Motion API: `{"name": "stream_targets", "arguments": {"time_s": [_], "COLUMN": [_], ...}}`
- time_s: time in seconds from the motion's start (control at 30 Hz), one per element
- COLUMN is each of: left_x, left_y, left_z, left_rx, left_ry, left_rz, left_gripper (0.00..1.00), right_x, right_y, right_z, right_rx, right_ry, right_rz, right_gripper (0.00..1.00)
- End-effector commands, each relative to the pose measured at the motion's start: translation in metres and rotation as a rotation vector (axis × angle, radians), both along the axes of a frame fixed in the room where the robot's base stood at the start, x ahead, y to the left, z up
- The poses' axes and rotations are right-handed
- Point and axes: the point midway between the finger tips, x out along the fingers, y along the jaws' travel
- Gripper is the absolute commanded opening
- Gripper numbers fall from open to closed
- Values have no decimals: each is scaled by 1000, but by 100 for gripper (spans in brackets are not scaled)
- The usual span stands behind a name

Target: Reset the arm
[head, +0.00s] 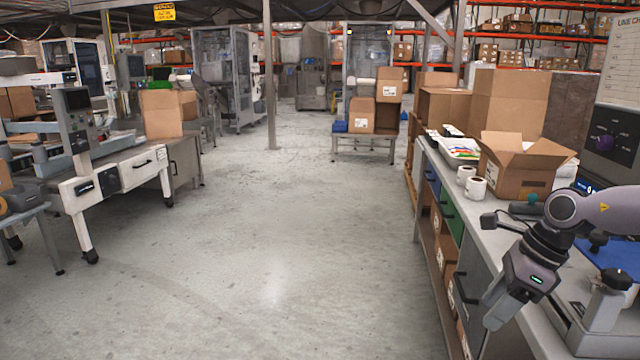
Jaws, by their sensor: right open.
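My right arm (598,211) comes in from the right edge and bends downward over the front edge of the right-hand workbench (505,232). My right gripper (497,304) hangs at the bench's front edge, pointing down and toward the left. It is open, and I see nothing held in it. My left arm and gripper are not in view.
On the bench are an open cardboard box (523,165), white rolls (475,188), a white tray (460,150) and, at right, a grey machine (612,140). A packing machine (115,172) stands left. The concrete floor (270,240) between is clear; a post (269,80) stands farther back.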

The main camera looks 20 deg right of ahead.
Motion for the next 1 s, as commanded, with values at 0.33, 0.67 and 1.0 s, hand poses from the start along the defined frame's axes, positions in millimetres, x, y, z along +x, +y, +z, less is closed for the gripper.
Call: {"name": "stream_targets", "arguments": {"time_s": [0.33, 0.67, 1.0], "left_x": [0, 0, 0], "left_y": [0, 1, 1], "left_z": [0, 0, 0], "left_rx": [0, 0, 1], "left_ry": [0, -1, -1], "left_rz": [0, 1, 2], "left_gripper": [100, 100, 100], "right_x": [24, 21, -40], "right_y": [74, 81, 90], "right_z": [-51, -80, -144], "right_rx": [691, 1222, 1513], "right_ry": [-213, -221, -5], "right_rz": [-604, -1369, -2285], "right_gripper": [56, 56, 56]}}
